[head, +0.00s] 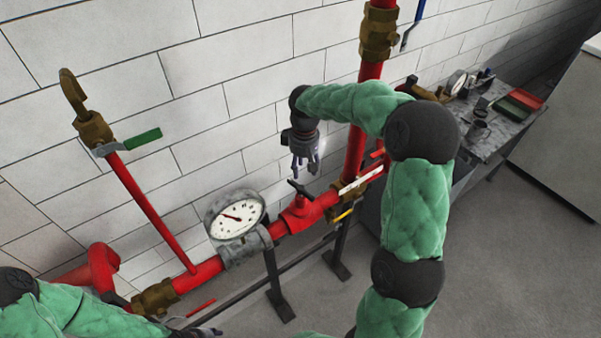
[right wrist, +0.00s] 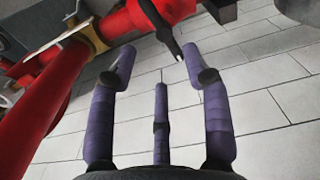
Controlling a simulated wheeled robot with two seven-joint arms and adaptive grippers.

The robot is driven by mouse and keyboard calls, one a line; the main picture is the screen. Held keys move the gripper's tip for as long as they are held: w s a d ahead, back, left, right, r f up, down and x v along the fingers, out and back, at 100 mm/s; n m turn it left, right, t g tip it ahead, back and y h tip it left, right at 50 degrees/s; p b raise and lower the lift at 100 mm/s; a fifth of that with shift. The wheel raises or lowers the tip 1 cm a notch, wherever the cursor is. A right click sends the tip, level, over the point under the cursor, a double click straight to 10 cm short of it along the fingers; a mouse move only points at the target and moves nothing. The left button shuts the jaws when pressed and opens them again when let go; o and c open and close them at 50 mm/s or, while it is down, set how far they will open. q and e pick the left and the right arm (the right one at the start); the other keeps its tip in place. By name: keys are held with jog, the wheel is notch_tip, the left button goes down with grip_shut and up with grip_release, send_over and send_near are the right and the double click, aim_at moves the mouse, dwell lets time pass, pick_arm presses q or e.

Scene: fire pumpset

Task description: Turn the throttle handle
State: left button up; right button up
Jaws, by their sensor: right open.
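The throttle handle (head: 299,188) is a small black bar on top of a red valve body (head: 301,214) in the red pipe, right of the round gauge. My right gripper (head: 305,170) is open and empty, pointing down just above the handle. In the right wrist view the black handle (right wrist: 160,25) reaches down toward the fingertips of the open gripper (right wrist: 158,68). Its tip is near the right finger; I cannot tell whether they touch. My left gripper (head: 200,332) shows only partly at the bottom edge, and its fingers are not clear.
A white-faced gauge (head: 237,217) stands close left of the valve. A vertical red pipe (head: 357,150) and a lever with a white handle (head: 361,180) are to the right. A white brick wall (head: 230,70) is behind. A grey workbench (head: 490,140) with several items stands at the far right.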

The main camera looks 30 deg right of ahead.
aim_at(301, 192)
jog(key=f, duration=0.5)
jog(key=f+p, duration=0.1)
jog(key=f, duration=0.4)
jog(key=shift+d, duration=0.2)
grip_shut()
